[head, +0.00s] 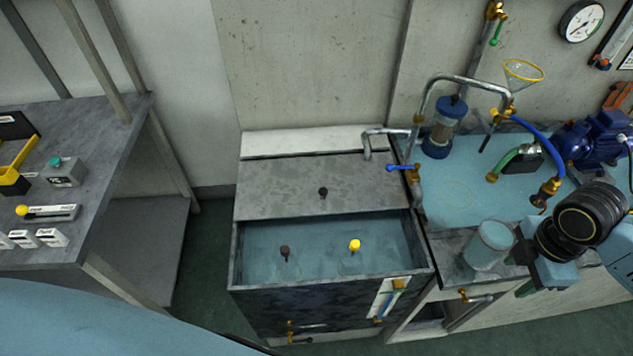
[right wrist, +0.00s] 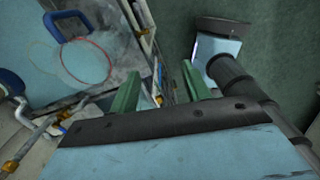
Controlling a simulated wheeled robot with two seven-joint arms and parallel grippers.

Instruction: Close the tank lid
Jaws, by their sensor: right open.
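The tank (head: 240,268) stands in the middle of the head view, its front half uncovered and bluish liquid showing inside. A flat grey lid (head: 280,190) with a dark knob (head: 323,192) lies over the back half. A brown-topped float (head: 285,252) and a yellow-topped float (head: 354,246) show in the opening. My right gripper (head: 522,268) is at the right, beside a clear jar (head: 488,246) and well apart from the lid. In the right wrist view its green fingers (right wrist: 162,88) are spread, with nothing held between them. My left gripper is not in view.
A pipe with a blue-handled valve (head: 400,168) rises at the tank's right rear corner. A pump bench (head: 450,205) with hoses and a blue motor (head: 595,140) fills the right. A grey workbench (head: 100,150) stands left. Open floor (head: 205,240) lies between it and the tank.

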